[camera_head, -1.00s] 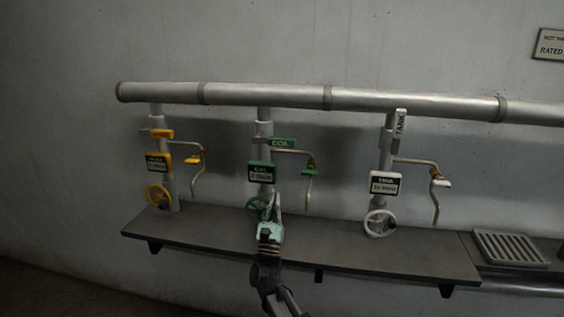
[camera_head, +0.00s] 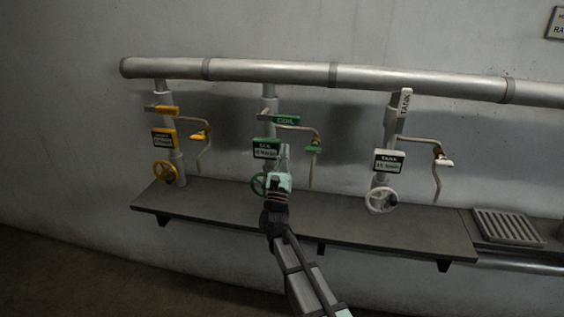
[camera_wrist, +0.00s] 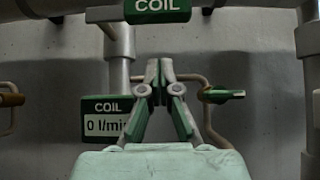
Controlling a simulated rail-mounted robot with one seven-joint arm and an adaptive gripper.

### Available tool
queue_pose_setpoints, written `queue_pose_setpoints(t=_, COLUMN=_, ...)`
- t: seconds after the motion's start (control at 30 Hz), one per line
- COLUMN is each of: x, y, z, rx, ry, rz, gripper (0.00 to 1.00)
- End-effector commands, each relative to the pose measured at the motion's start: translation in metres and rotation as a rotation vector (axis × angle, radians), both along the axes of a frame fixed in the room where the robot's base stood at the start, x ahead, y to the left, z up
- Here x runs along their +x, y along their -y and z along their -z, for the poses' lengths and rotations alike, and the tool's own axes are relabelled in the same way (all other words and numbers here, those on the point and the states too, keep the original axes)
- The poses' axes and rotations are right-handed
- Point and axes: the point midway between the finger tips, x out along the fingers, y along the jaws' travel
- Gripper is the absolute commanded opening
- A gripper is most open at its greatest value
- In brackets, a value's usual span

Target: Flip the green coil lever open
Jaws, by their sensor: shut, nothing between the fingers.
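The green lever labelled COIL (camera_head: 286,119) lies crosswise, pointing right from the middle vertical pipe, below the large horizontal pipe. In the wrist view the green COIL lever (camera_wrist: 157,10) is at the top edge, partly cut off. My gripper (camera_head: 284,150) is in front of the middle pipe, below the lever and apart from it. In the wrist view my gripper (camera_wrist: 158,65) points up with its fingertips together and nothing between them. The green COIL display (camera_wrist: 108,118) reads 0 l/min and is partly hidden by a finger.
A green handwheel (camera_head: 258,184) is partly behind my gripper. A bent spout with a green tap handle (camera_head: 313,149) hangs to the right. A yellow lever (camera_head: 166,110) lies crosswise at left; a white TANK lever (camera_head: 405,104) stands upright at right. A dark shelf (camera_head: 350,228) runs below.

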Motion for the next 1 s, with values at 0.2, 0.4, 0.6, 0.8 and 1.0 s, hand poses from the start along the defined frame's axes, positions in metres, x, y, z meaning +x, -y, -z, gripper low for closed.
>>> queue_pose_setpoints(t=0.2, x=0.015, y=0.002, z=-0.036, rx=0.0, ry=0.001, rz=-0.001, gripper=0.0)
queue_pose_setpoints(t=0.4, x=0.014, y=0.002, z=-0.052, rx=0.001, ry=0.0, rz=-0.001, gripper=0.0)
queue_pose_setpoints(t=0.6, x=0.015, y=0.002, z=-0.055, rx=0.001, ry=0.0, rz=-0.001, gripper=0.0)
queue_pose_setpoints(t=0.8, x=0.015, y=0.002, z=-0.055, rx=0.001, ry=0.0, rz=-0.001, gripper=0.0)
queue_pose_setpoints(t=1.0, x=0.014, y=-0.002, z=-0.054, rx=-0.009, ry=-0.001, rz=-0.004, gripper=0.0)
